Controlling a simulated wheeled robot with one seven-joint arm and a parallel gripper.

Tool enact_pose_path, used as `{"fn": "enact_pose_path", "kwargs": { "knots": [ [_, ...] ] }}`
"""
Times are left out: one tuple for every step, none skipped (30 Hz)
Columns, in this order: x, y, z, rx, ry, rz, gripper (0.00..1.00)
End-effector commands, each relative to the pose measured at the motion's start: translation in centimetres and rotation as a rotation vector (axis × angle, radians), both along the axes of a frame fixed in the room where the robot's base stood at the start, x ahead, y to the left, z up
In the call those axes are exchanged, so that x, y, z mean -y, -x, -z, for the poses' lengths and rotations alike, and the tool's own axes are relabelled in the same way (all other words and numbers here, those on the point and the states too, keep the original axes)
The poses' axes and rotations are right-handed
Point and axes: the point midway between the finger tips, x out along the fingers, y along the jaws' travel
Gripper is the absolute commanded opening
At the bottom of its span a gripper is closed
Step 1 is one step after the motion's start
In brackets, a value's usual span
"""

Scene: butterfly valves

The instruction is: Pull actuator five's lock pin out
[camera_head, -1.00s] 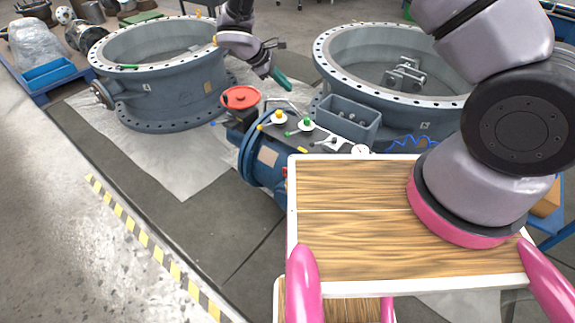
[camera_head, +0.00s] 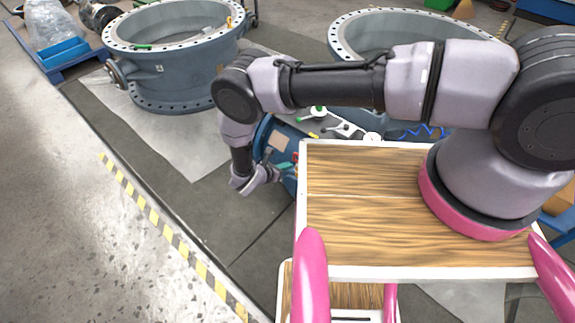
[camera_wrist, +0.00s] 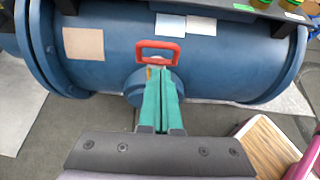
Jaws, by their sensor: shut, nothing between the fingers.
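The blue cylinder of an actuator (camera_wrist: 210,62) lies across the top of the wrist view. It also shows behind my arm in the head view (camera_head: 283,128). A red loop handle (camera_wrist: 158,44) stands at a round blue boss (camera_wrist: 134,88) on its near side. I cannot read any number on it. My gripper (camera_wrist: 160,70) has teal fingers. They are shut together, with their tips at the lower part of the red loop. I cannot tell whether they touch it. In the head view my gripper (camera_head: 283,167) is low beside the cylinder.
Two large flanged valve bodies stand at the back left (camera_head: 175,65) and back centre (camera_head: 372,35). Small parts with green and white knobs (camera_head: 318,112) lie on the top behind my arm.

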Motion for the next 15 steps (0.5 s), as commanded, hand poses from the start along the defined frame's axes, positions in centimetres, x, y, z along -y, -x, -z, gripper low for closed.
{"fn": "enact_pose_path", "kwargs": {
  "knots": [
    [0.6, -0.7, 0.5, 0.001, 0.000, 0.004, 0.00],
    [0.9, -1.1, 0.8, 0.001, 0.000, 0.004, 0.00],
    [1.4, -1.6, 1.2, 0.000, 0.001, 0.005, 0.00],
    [1.7, -2.0, 1.5, 0.001, 0.001, 0.004, 0.00],
    [1.9, -2.4, 1.8, 0.001, -0.001, 0.004, 0.00],
    [2.3, -2.9, 2.1, 0.000, 0.000, 0.005, 0.00],
    [2.6, -3.2, 2.4, 0.000, 0.000, 0.004, 0.00],
    [2.8, -3.5, 2.6, 0.000, 0.000, 0.004, 0.00],
    [3.1, -3.9, 2.9, 0.001, -0.001, 0.004, 0.00],
    [3.3, -4.1, 3.0, 0.000, 0.000, 0.004, 0.00],
    [3.4, -4.4, 3.2, 0.000, 0.000, 0.004, 0.00],
    [3.6, -4.6, 3.4, 0.000, -0.001, 0.003, 0.00],
    [3.7, -4.7, 3.5, 0.000, -0.001, 0.003, 0.00],
    [3.8, -4.9, 3.6, 0.000, -0.001, 0.003, 0.00],
    [3.9, -5.0, 3.7, 0.000, -0.001, 0.003, 0.00]
  ]
}}
